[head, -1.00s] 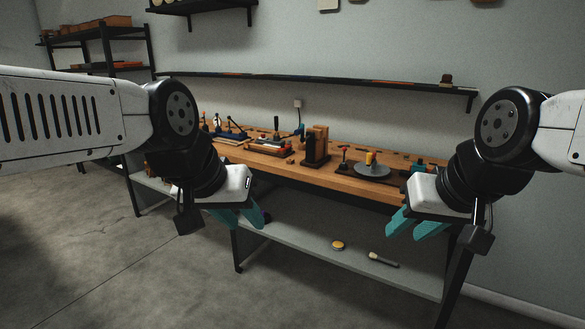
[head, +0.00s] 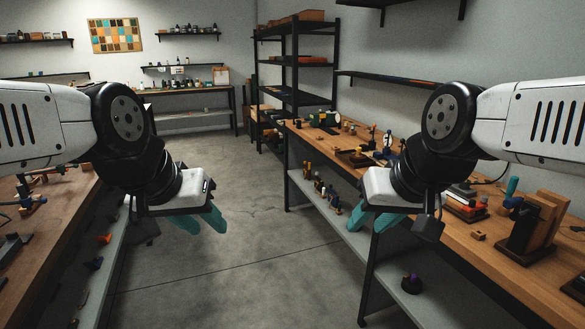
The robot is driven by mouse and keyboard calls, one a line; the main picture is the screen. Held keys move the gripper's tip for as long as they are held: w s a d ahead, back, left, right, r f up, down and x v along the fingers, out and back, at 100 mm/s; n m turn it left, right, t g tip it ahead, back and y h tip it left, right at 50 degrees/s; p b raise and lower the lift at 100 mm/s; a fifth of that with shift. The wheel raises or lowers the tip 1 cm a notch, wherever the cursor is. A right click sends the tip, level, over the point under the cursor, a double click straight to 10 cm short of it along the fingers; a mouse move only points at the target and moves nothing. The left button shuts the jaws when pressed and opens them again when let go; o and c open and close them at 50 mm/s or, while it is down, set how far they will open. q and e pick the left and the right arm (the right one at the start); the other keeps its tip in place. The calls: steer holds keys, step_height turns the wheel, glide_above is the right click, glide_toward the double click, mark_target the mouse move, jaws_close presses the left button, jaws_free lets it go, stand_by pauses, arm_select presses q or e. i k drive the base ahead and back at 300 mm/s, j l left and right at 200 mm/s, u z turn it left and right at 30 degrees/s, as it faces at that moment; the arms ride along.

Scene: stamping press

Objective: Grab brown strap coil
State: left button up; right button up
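I cannot pick out a brown strap coil with certainty; the small items on the benches and shelves are too small to tell. My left gripper (head: 201,222) has teal fingers spread apart and is empty, hanging above the floor of the aisle. My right gripper (head: 373,219) also has its teal fingers apart with nothing between them, in front of the right workbench's left edge.
A wooden workbench (head: 445,237) with tools and a lower shelf (head: 345,226) runs along the right. Another bench (head: 62,232) stands at the left. A black rack (head: 288,68) stands farther back. The concrete floor (head: 240,262) between the benches is clear.

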mark_target(356, 158)
steer(key=i+j+u, duration=0.15)
steer(key=i, duration=0.65)
steer(key=i+j+z, duration=0.1)
steer(key=i+z, duration=0.2)
steer(key=z, duration=0.15)
steer(key=i+j+z, duration=0.2)
steer(key=i+z, duration=0.2)
steer(key=i+j+z, duration=0.2)
steer(key=z, duration=0.25)
steer(key=i+j+z, duration=0.25)
steer(key=z, duration=0.15)
steer(key=i+j+z, duration=0.15)
steer(key=j+z, duration=0.3)
steer(key=i+j+z, duration=0.15)
steer(key=j+z, duration=0.65)
